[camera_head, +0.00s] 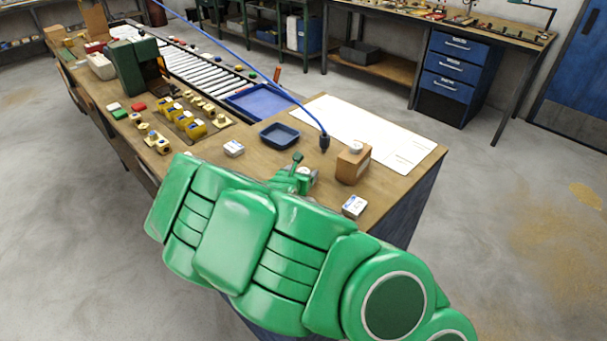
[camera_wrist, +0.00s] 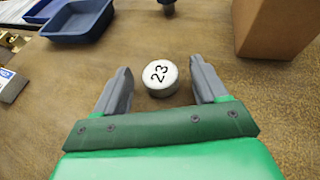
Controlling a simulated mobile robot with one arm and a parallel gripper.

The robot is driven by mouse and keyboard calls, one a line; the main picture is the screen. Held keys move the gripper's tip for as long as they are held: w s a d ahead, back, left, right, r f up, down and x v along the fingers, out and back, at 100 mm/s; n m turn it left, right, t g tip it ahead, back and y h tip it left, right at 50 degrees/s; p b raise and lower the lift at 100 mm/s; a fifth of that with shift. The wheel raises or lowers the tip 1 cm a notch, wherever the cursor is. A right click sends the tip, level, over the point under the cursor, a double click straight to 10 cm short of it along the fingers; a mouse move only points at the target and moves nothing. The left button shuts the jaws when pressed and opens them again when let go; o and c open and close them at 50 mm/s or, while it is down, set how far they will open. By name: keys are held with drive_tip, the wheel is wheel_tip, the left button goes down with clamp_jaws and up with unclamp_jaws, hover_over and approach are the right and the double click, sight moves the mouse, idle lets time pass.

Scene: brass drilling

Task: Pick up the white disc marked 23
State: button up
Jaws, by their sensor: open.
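The white disc marked 23 (camera_wrist: 160,78) lies flat on the wooden bench top in the wrist view, its black number facing up. My gripper (camera_wrist: 161,68) is open, with one grey finger on each side of the disc. There is a gap between the disc and each finger, and the jaws hold nothing. In the head view my gripper (camera_head: 296,176) is low over the bench, largely behind my green arm. I cannot clearly make out the marked disc in that view.
A brown block (camera_head: 352,165) with a white round piece on top stands right of my gripper; it also shows in the wrist view (camera_wrist: 275,28). A blue tray (camera_head: 279,135) and a dark cable end (camera_head: 324,142) are beyond.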

drive_tip(key=c, duration=1.1)
drive_tip(key=shift+c, duration=0.2)
